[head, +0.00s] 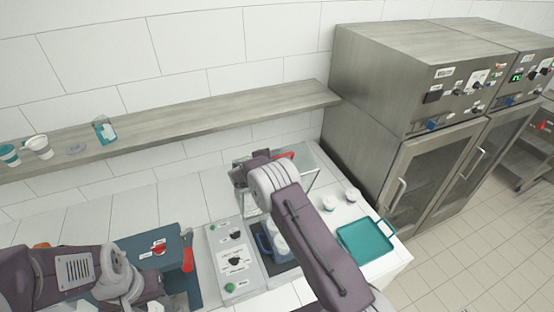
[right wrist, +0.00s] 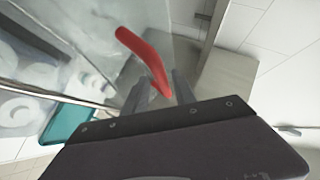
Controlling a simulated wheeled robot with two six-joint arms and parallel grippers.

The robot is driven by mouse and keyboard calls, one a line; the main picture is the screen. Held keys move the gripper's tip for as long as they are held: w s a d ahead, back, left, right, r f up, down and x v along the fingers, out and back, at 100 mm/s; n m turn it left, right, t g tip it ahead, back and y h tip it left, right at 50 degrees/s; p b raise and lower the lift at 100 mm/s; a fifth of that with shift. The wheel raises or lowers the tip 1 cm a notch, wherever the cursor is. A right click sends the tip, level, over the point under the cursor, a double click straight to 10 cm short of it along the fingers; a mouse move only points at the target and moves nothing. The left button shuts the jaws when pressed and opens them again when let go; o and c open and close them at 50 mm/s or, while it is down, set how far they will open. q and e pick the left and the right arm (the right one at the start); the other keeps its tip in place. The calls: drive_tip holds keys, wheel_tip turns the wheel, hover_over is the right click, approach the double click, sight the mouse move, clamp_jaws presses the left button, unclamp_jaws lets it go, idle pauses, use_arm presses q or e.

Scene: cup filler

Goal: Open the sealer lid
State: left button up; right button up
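The sealer's clear lid (head: 303,168) stands near the back of the counter, partly hidden by my right arm. Its red handle (head: 284,156) shows beside my right wrist. In the right wrist view the red handle (right wrist: 145,60) slants down towards the fingers of my right gripper (right wrist: 161,88). The fingers are apart, one on each side of the handle's lower end, with a gap visible. The clear lid panel (right wrist: 90,25) lies left of the handle. My left gripper (head: 125,285) is low at the left by a blue machine; its fingers are not clear.
The blue machine (head: 150,243) has a red lever (head: 187,252). A control panel (head: 232,258) and white cups stand mid-counter. A teal tray (head: 366,240) lies at right, beside steel cabinets (head: 430,180). A shelf (head: 200,118) runs along the wall.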

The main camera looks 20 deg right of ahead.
drive_tip(key=b+v, duration=0.4)
drive_tip(key=v, duration=0.5)
